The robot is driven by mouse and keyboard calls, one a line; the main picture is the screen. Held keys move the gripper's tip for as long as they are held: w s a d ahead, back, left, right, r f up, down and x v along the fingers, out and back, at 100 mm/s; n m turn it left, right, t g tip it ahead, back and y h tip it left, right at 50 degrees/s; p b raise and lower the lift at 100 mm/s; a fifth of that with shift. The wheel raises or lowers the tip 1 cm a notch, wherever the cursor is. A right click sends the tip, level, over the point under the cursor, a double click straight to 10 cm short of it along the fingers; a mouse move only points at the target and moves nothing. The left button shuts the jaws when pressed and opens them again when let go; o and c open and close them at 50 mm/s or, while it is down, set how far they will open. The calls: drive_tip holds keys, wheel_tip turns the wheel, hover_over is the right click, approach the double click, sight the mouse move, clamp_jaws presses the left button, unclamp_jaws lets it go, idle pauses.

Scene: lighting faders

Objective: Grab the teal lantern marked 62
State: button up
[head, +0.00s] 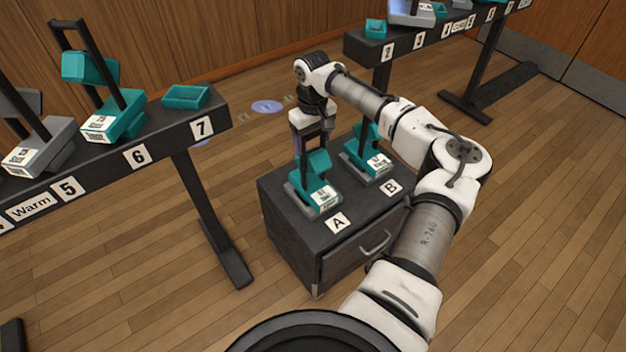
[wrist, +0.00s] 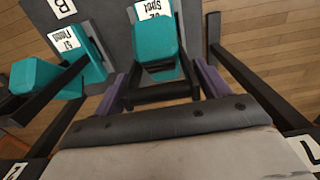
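A teal lantern (head: 317,165) with a black handle and a white label stands at spot A on a dark cabinet. In the wrist view this lantern (wrist: 150,45) is upside down; its label seems to read 62 Spot. My gripper (head: 311,148) points down over it. In the wrist view my gripper's purple fingers (wrist: 160,88) are apart, one on each side of the lantern's black handle bar, with small gaps showing. A second teal lantern (head: 370,152) stands at spot B; its label (wrist: 69,42) appears to read Flood.
The dark cabinet (head: 290,238) has a drawer with a metal handle. A rack (head: 190,135) at left holds a grey lantern (head: 42,140), a teal lantern (head: 118,110) and a teal tray (head: 186,96). Another rack (head: 400,48) stands at the back right. Wooden floor is open between them.

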clamp_jaws()
idle(0.3)
drive_tip(key=shift+r, duration=0.2)
